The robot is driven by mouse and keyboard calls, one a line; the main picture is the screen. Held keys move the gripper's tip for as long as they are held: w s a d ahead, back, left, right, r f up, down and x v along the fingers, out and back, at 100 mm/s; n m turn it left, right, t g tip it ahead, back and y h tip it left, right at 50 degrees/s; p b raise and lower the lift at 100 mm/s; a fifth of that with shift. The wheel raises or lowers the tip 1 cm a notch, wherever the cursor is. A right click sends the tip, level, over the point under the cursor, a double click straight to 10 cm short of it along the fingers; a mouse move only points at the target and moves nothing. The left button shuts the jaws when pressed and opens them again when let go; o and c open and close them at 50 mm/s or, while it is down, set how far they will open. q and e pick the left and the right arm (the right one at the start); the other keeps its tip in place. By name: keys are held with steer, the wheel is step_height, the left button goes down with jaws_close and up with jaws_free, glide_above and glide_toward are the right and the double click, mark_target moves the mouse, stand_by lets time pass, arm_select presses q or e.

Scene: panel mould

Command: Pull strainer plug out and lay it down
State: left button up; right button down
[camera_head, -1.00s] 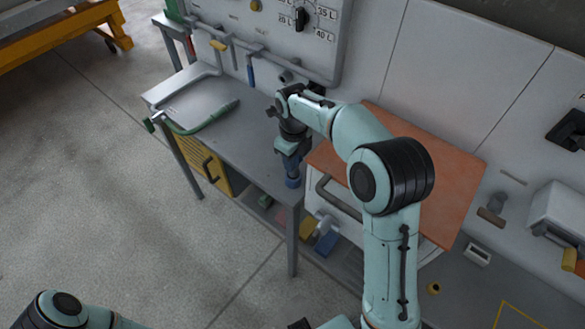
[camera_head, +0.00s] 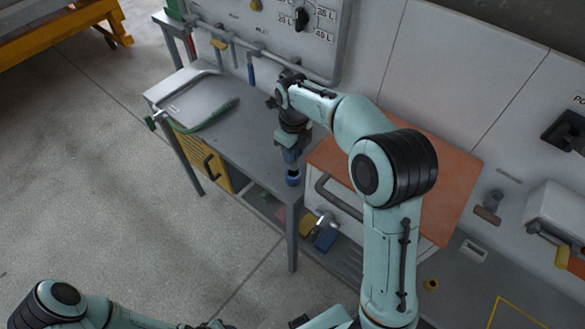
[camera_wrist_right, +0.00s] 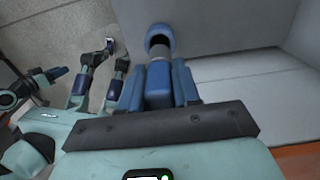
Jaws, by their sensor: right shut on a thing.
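My right gripper (camera_head: 291,157) points down over the front right part of the grey bench top (camera_head: 240,140). It is shut on a dark shaft with a blue cap, which I take to be the strainer plug (camera_head: 293,179). The plug hangs upright below the fingers near the bench corner; I cannot tell whether it touches the top. In the right wrist view the plug (camera_wrist_right: 160,42) sticks out past the blue fingers, its cap end showing a dark round face. My left arm shows at the bottom left of the head view; its gripper's fingers are not clear.
A cabinet with an orange-brown top (camera_head: 440,185) stands close on the right. Bare bench top lies between the tool and my right gripper.

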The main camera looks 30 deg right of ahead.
steer(key=shift+w+r+p, duration=0.15)
steer(key=shift+r+p, duration=0.85)
steer(key=shift+r, duration=1.05)
arm_select(q)
steer(key=w+r, duration=0.2)
steer(key=shift+w+r, duration=0.25)
steer(key=shift+w, duration=0.05)
